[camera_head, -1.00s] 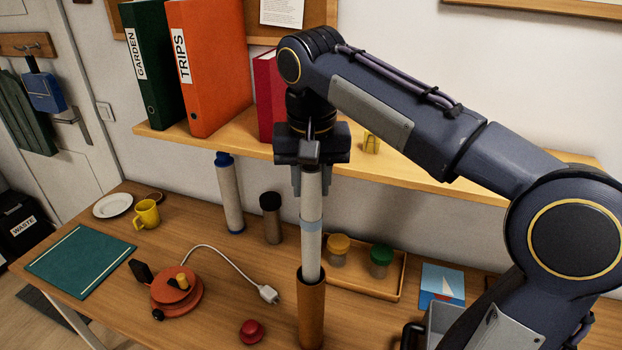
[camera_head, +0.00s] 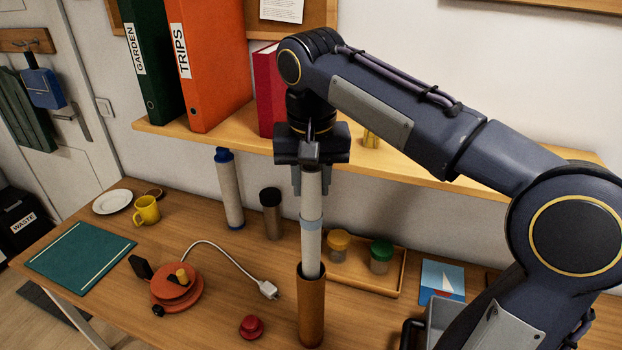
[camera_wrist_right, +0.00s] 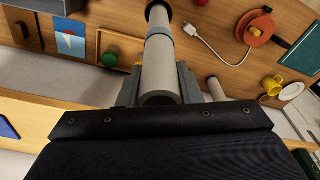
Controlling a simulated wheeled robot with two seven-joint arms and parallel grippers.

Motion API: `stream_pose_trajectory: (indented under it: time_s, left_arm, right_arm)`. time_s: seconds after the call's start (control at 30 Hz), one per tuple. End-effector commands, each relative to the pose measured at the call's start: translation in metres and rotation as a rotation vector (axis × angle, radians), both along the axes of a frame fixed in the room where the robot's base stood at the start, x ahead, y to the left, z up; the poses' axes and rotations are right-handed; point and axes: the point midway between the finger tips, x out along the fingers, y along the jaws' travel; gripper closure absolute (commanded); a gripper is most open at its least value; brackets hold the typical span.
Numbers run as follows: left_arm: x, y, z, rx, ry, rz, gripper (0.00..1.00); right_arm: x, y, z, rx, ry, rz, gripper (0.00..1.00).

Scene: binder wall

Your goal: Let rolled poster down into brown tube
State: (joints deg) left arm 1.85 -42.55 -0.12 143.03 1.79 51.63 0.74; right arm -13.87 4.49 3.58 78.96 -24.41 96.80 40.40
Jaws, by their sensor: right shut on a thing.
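The rolled poster (camera_head: 311,245) is a white roll with a pale blue band, held upright. My right gripper (camera_head: 312,180) is shut on its top end. The brown tube (camera_head: 311,312) stands upright on the desk, and the poster's lower end is inside its mouth; how deep it reaches is hidden by the tube wall. In the right wrist view the poster (camera_wrist_right: 160,65) runs away from the fingers toward the tube (camera_wrist_right: 158,8), which shows only at the top edge. My left gripper is not in view.
A wooden tray (camera_head: 372,284) with yellow- and green-lidded jars stands right of the tube. A red knob-like object (camera_head: 251,326), an orange reel (camera_head: 177,291) and a white plug (camera_head: 268,289) lie left. A shelf (camera_head: 400,172) with binders (camera_head: 208,65) is behind my right gripper.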

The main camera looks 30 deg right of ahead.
Motion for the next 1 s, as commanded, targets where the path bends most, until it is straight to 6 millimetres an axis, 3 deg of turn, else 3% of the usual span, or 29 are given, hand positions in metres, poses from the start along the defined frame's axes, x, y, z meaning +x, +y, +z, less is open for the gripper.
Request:
stream_pose_trajectory:
  time_s: [0.87,0.9,1.0]
  left_arm:
    - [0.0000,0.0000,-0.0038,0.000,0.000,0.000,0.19]
    - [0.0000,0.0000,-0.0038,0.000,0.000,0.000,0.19]
    - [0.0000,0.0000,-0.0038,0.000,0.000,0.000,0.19]
  right_arm:
    - [-0.0003,-0.0002,-0.0088,0.000,0.000,0.000,1.00]
    - [-0.0003,-0.0002,-0.0088,0.000,0.000,0.000,0.67]
    - [-0.0003,-0.0002,-0.0087,0.000,0.000,0.000,0.54]
